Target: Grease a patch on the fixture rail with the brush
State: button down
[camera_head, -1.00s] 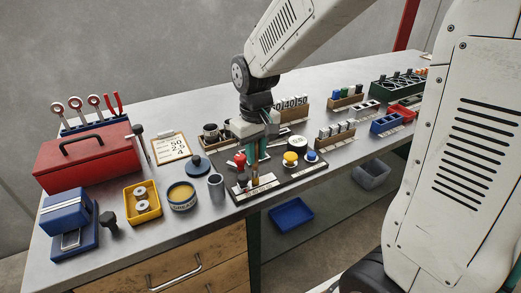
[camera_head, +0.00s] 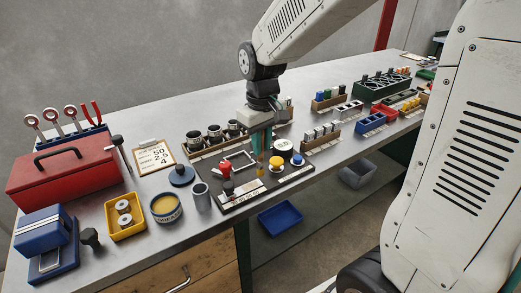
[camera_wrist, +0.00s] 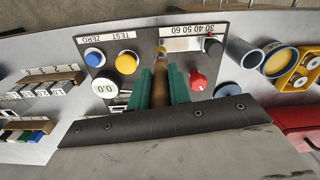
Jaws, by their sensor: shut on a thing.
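My gripper (camera_head: 262,150) is over the dark fixture panel (camera_head: 222,207), pointing down. Its green fingers are shut on the brush (camera_wrist: 160,86), whose brown handle stands upright between them in the wrist view. In the head view the lower part of the brush (camera_head: 260,170) shows between the red knob and the yellow button. I cannot tell whether its tip touches the panel. A pale metal strip (camera_wrist: 186,44), perhaps the fixture rail, lies beside the brush's far end under a numbered scale. The open grease tin (camera_head: 165,207) stands left of the panel, with yellow grease inside.
The red knob (camera_head: 224,170), yellow button (camera_head: 277,162) and blue button (camera_head: 297,159) stand up close around my gripper. A grey cup (camera_head: 202,197) and dark lid (camera_head: 182,175) stand near the tin. Ringed holders (camera_head: 214,134) stand behind. Bare bench shows farther back.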

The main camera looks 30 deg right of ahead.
jog(key=shift+r, duration=2.65)
